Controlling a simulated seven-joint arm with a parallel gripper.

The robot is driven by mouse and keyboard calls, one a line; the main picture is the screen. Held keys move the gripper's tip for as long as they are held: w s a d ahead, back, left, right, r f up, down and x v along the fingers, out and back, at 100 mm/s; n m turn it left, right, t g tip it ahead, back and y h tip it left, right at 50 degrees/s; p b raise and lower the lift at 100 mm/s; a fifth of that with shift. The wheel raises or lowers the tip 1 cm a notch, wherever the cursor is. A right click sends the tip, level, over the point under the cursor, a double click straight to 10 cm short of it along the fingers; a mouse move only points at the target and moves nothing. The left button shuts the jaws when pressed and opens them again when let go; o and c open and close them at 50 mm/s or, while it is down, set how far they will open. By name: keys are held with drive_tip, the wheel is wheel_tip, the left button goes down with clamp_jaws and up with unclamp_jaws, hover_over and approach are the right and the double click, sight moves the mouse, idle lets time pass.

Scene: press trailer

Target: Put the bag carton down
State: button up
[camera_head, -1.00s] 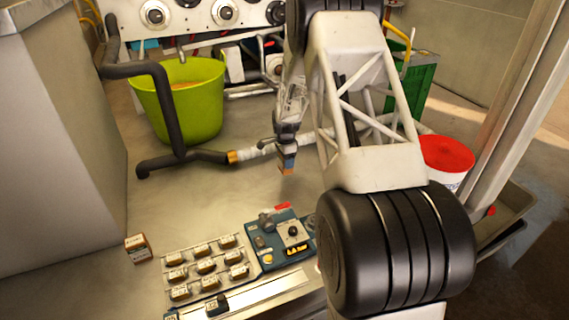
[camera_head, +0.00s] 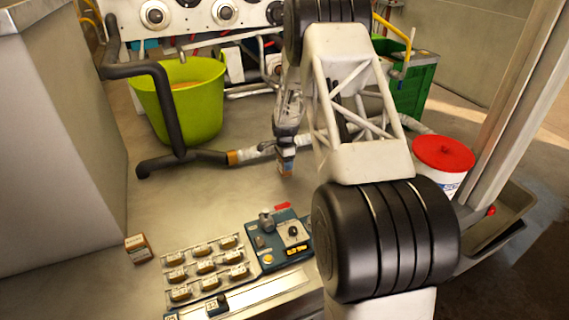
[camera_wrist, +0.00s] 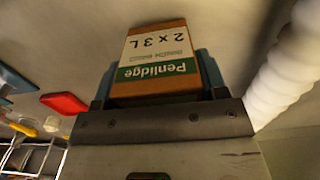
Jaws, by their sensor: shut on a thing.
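The bag carton (camera_wrist: 158,55) is a small orange-brown box with a white and green label reading "Penlidge 2 x 3L", upside down in the wrist view. My gripper (camera_wrist: 155,88) is shut on it, with a blue-grey finger at each side. In the head view the carton (camera_head: 286,170) is small and hangs below my gripper (camera_head: 286,158), above the grey surface in the middle. I cannot tell the gap beneath it.
A similar small carton (camera_head: 138,248) stands at the lower left. A rack of several labelled blocks (camera_head: 205,265) and a blue control panel (camera_head: 278,241) are at the front. A green tub (camera_head: 190,100) and a pipe (camera_head: 205,156) lie behind.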

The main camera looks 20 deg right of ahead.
drive_tip(key=shift+f, duration=0.35)
drive_tip(key=shift+f, duration=0.1)
drive_tip(key=o, duration=1)
wheel_tip(320, 180, up, 12)
drive_tip(key=shift+r, duration=0.1)
idle(0.6)
